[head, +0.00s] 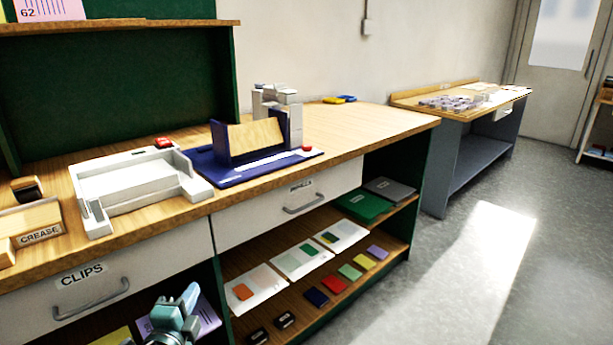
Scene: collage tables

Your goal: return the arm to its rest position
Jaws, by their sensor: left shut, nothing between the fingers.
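My left gripper (188,299) shows at the bottom of the head view, left of centre. It is shut and empty, with its teal fingers pointing up. It is in front of the workbench's lower shelf, below the white drawer labelled CLIPS (88,290). It hides part of a purple sheet (208,318) behind it. My right gripper is not in view.
A white tray device (130,190) and a blue stand with a wooden plate (250,140) stand on the bench top. Cards and coloured pieces lie on the open shelf (322,262). A second table (470,120) stands at the back right. The grey floor on the right is clear.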

